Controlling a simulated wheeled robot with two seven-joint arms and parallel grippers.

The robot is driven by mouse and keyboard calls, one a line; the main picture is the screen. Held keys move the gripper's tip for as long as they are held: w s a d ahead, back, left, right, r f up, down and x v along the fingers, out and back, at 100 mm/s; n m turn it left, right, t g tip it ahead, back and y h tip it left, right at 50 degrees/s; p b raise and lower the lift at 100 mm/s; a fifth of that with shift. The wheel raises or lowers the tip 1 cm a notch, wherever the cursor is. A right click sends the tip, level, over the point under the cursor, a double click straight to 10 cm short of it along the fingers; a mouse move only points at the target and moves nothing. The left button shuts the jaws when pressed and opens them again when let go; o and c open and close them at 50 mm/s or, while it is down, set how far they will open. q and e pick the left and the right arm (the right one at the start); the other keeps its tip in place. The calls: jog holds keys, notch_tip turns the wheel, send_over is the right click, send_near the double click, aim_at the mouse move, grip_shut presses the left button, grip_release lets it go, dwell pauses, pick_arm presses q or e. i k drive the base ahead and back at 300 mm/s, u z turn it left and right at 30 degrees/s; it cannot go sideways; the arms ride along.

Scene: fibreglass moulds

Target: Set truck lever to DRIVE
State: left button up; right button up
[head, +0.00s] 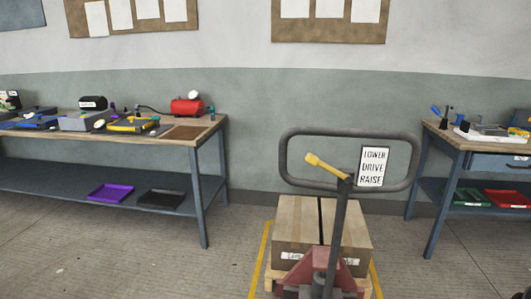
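The pallet truck's dark loop handle (290,158) stands upright right of the middle in the head view. The yellow lever (322,164) is mounted inside the loop, where the handle's shaft meets it. Its free end points to the left and slightly up. A white label plate (373,167) at the right of the loop reads LOWER, DRIVE, RAISE from top to bottom. I cannot tell from this view which setting the lever is at. The truck's red body (318,270) shows at the bottom. Neither of my grippers is in view.
A cardboard box (295,225) sits on a pallet behind the truck, inside yellow floor lines (260,258). A workbench (218,122) with tools stands at left, another (440,135) at right. Open floor (120,260) lies at the left front.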

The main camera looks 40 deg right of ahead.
aim_at(311, 158)
jog(key=z, duration=0.25)
jog(key=i, duration=0.8)
jog(key=z, duration=0.65)
